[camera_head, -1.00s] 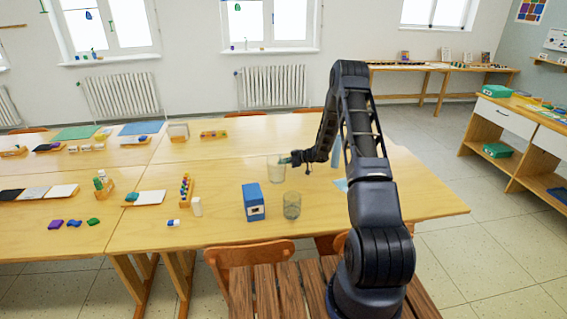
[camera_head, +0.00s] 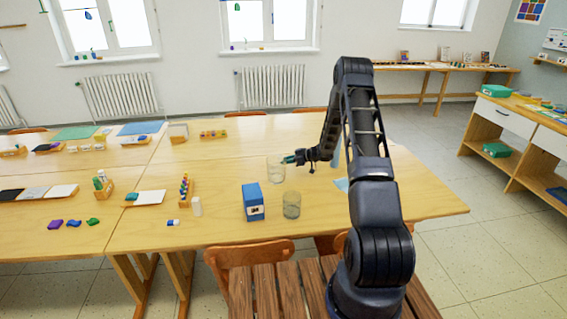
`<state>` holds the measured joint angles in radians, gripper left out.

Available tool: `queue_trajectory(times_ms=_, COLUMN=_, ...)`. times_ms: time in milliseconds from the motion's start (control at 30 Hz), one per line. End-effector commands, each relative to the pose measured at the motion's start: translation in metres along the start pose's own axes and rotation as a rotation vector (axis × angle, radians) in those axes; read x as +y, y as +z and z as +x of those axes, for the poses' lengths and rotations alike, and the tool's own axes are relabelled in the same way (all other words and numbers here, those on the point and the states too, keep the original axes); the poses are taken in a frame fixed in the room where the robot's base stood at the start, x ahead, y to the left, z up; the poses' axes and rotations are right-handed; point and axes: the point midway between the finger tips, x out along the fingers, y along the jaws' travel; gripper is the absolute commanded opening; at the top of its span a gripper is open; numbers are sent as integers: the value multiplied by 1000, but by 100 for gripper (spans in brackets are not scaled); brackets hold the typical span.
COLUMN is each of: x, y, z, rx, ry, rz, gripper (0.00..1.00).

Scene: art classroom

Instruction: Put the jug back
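Two clear glass vessels stand upright on the wooden table. The far glass vessel (camera_head: 276,171) is just left of my gripper, and the near glass vessel (camera_head: 291,206) is closer to me, beside a blue box. I cannot tell which of them is the jug. My gripper (camera_head: 287,160) points left, with its tips at or near the far vessel's rim. The fingers are too small to tell whether they are open or shut, or whether they touch the glass.
The blue box (camera_head: 253,202) stands left of the near vessel. A light blue object (camera_head: 336,158) is partly hidden behind my arm. The right end of the table (camera_head: 425,195) is clear.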

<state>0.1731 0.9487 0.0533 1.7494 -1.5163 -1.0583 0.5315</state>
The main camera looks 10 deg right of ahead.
Motion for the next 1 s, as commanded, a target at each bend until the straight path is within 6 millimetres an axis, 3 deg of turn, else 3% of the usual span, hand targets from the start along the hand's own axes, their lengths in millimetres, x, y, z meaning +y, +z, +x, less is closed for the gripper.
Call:
queue_trajectory(times_ms=300, x=0, y=0, z=-63, rx=1, ry=1, rz=0, gripper=30)
queue_trajectory(times_ms=500, x=0, y=0, z=-87, rx=0, ry=0, rz=1, gripper=30)
queue_trajectory(times_ms=667, x=1, y=-3, z=-96, rx=-1, ry=6, rz=-2, gripper=30)
queue_trajectory(times_ms=833, x=10, y=-31, z=-106, rx=-31, ry=89, rz=-31, gripper=30)
queue_trajectory(times_ms=1000, x=22, y=-84, z=-129, rx=-92, ry=255, rz=-71, gripper=30)
